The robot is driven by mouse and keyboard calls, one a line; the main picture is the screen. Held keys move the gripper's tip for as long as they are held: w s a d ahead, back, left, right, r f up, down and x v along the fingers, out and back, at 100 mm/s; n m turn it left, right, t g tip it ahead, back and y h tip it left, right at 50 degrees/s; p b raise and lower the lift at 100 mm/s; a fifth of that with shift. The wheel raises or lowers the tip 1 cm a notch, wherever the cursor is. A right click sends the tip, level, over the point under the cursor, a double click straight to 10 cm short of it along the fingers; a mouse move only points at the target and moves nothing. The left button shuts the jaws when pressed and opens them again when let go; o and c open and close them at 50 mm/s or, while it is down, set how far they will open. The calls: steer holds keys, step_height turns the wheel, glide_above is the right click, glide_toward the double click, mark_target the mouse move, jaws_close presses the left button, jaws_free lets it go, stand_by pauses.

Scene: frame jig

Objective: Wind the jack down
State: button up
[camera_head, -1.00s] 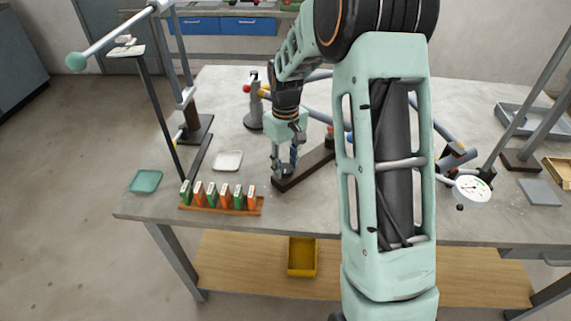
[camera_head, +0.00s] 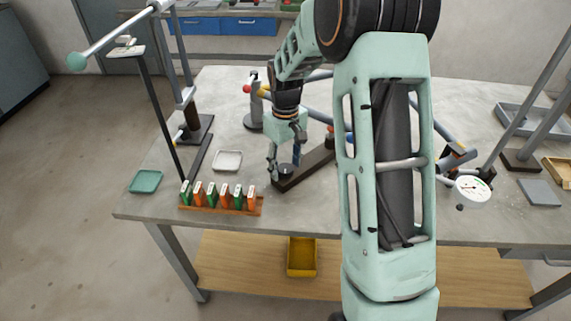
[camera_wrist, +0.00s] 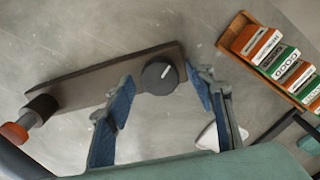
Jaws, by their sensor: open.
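A round black knob (camera_wrist: 160,75) with a white mark sits near one end of a dark bar (camera_wrist: 100,80) lying on the bench; I take it for the jack's turning knob. In the head view the knob (camera_head: 285,170) shows at the near end of the bar (camera_head: 306,168), under my gripper (camera_head: 284,162). My gripper (camera_wrist: 160,82) is open in the wrist view, its blue-padded fingers apart on either side of the knob. I see no clear contact. The bar's other end carries a dark post and an orange-red tip (camera_wrist: 14,132).
A wooden rack (camera_head: 220,208) with several green and orange labelled blocks stands near the front left. A white dish (camera_head: 228,160) and a green dish (camera_head: 146,181) lie left of my gripper. A dial gauge (camera_head: 472,190) and stands are at right.

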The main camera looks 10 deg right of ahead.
mark_target(285, 168)
step_height(285, 168, up, 12)
stand_by(0.4)
stand_by(0.3)
